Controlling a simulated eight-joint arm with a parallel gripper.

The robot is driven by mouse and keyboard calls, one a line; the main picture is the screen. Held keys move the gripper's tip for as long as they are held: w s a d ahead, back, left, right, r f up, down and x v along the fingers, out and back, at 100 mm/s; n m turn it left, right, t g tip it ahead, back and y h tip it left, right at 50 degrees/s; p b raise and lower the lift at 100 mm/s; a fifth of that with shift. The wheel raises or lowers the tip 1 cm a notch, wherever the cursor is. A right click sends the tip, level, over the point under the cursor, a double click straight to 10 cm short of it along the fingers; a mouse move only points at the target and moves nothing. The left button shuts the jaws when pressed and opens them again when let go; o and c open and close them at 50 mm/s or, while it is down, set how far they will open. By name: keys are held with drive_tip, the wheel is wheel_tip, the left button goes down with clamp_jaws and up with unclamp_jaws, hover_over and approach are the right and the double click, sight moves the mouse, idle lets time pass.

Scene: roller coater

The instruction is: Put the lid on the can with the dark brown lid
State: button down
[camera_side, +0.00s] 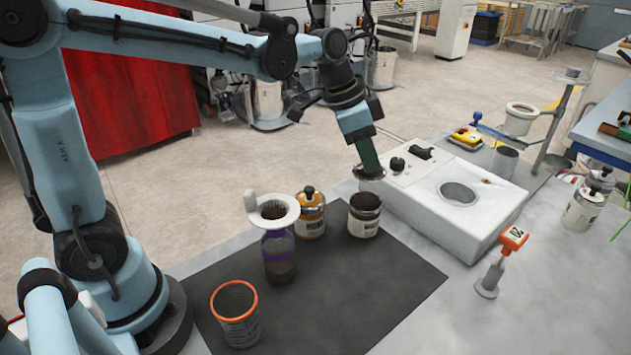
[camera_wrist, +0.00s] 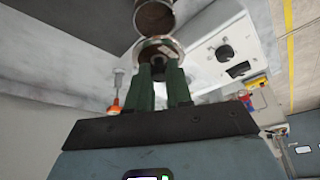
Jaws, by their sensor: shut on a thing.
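My gripper (camera_side: 368,160) has green fingers, shut on a round lid (camera_side: 369,173) with a dark underside and a pale rim. The lid hangs above and slightly right of an open can (camera_side: 364,226), apart from it. The can stands upright on the dark mat, with a light label and dark brown inside. In the wrist view my gripper (camera_wrist: 161,70) grips the lid (camera_wrist: 172,43) at its middle, and the open can (camera_wrist: 155,17) shows just beyond it.
Left of the open can stands a lidded can (camera_side: 310,222) with a yellow-orange label and dark knob. Nearby are a purple-banded jar with a white ring (camera_side: 279,256) and an orange-rimmed cup (camera_side: 236,325). A white machine (camera_side: 440,215) stands close right. The mat's front right is clear.

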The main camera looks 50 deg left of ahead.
sight(360, 170)
drive_tip(key=shift+f, duration=3.05)
drive_tip(key=shift+f, duration=0.15)
drive_tip(key=shift+c, duration=2.4)
unclamp_jaws()
drive_tip(key=shift+r, duration=3.5)
clamp_jaws()
